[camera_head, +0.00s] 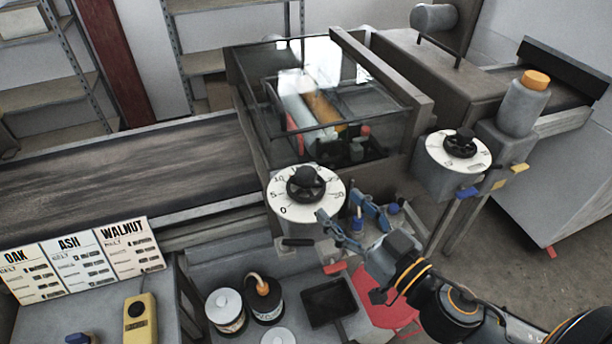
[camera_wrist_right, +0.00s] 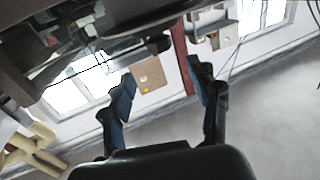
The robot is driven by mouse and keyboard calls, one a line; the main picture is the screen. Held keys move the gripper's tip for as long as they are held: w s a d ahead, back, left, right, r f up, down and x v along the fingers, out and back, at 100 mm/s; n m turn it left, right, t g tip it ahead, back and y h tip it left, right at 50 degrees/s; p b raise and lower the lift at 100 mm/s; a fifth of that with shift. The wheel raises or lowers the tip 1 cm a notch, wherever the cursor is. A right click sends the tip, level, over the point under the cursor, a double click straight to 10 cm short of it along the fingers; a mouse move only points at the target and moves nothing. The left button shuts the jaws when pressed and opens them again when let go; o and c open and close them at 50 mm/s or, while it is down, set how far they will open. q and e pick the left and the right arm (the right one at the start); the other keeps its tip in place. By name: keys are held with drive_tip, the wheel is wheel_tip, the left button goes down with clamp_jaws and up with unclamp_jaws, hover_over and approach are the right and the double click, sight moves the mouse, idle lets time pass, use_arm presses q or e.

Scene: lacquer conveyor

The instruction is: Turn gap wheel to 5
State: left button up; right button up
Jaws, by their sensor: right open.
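A white numbered dial with a black handwheel and knob (camera_head: 306,183) stands on the front of the machine in the head view; 0, 5 and 10 show along its left side. A second white dial with a black handwheel (camera_head: 459,144) sits further right. I cannot read which one is labelled gap, nor its setting. My right gripper (camera_head: 347,213) is open, with blue fingertips just right of and below the central dial, apart from its handwheel. In the right wrist view its fingers (camera_wrist_right: 165,92) are spread with nothing between them; neither dial is clear there. My left gripper is not in view.
A glass-covered machine housing (camera_head: 320,95) stands behind the central dial. A conveyor belt (camera_head: 120,172) runs left. Cans (camera_head: 225,309), a black tray (camera_head: 328,302) and a red stool (camera_head: 390,306) are below.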

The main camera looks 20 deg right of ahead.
sight(312, 179)
drive_tip(key=x, duration=1)
drive_tip(key=shift+w+p, duration=0.2)
drive_tip(key=shift+p, duration=0.1)
drive_tip(key=shift+w+a, duration=0.25)
drive_tip(key=shift+w, duration=0.25)
drive_tip(key=shift+f, duration=0.1)
drive_tip(key=c, duration=1.2)
